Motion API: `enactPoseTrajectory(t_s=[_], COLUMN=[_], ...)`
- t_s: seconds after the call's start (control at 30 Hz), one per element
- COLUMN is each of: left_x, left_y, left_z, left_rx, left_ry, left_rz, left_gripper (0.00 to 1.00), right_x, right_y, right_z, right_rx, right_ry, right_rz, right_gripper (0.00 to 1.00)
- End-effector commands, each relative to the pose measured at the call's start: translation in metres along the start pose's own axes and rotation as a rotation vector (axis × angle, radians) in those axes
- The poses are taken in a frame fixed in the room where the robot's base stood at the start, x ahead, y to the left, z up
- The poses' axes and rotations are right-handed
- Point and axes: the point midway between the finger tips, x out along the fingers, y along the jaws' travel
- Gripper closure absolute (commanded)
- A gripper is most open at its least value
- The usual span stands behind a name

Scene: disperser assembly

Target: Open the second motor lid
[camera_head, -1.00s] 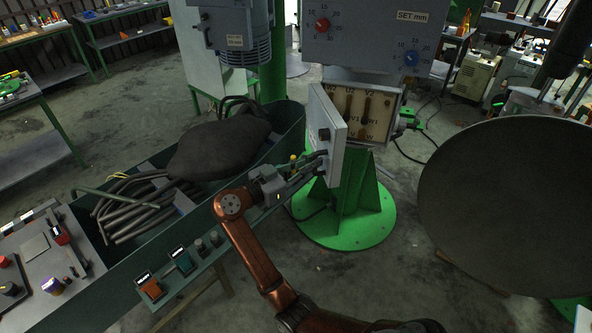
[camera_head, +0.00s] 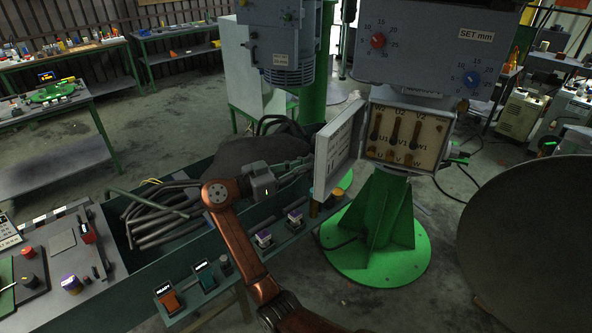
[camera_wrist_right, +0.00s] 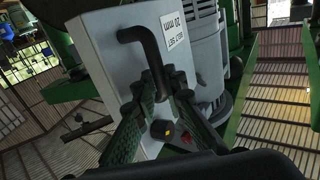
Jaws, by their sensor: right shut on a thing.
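The motor lid (camera_head: 338,155) is a pale grey panel swung out from the left side of the terminal box (camera_head: 405,135). The box front is uncovered and shows a tan board with dark metal links and labelled terminals. My right gripper (camera_head: 306,168) is at the lid's left side. In the right wrist view, the lid is a pale plate (camera_wrist_right: 100,50) with a black bar handle (camera_wrist_right: 146,40). The fingers of my right gripper (camera_wrist_right: 168,92) are closed around the handle's lower part, which they partly hide. My left gripper is not in view.
A green pedestal (camera_head: 375,225) stands under the box. A green trough (camera_head: 215,240) with dark hoses lies below my right arm. A large dark disc (camera_head: 530,230) is at the right. Another grey motor (camera_head: 285,45) hangs at upper left.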

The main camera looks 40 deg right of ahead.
Motion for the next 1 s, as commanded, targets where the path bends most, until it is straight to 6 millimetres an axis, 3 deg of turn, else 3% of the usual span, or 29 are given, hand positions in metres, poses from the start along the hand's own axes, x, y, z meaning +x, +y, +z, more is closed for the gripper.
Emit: enactPoseTrajectory(t_s=[0.43, 0.47, 0.7, 1.0], left_x=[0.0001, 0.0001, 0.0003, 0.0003], left_y=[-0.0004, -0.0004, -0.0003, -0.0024], left_z=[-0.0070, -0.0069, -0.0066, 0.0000], left_rx=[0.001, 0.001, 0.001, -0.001], left_ry=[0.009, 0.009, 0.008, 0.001], left_rz=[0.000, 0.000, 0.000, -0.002], left_gripper=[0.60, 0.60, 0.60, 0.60], right_x=[0.0048, 0.0047, 0.0018, -0.0010], right_y=[-0.0002, -0.0003, -0.0015, -0.0020], right_z=[-0.0057, -0.0058, -0.0042, -0.0021], right_rx=[0.007, 0.007, 0.005, 0.003], right_ry=[0.007, 0.007, 0.005, 0.003], right_rz=[0.005, 0.004, 0.001, -0.001], right_gripper=[1.00, 0.87, 0.71, 0.71])
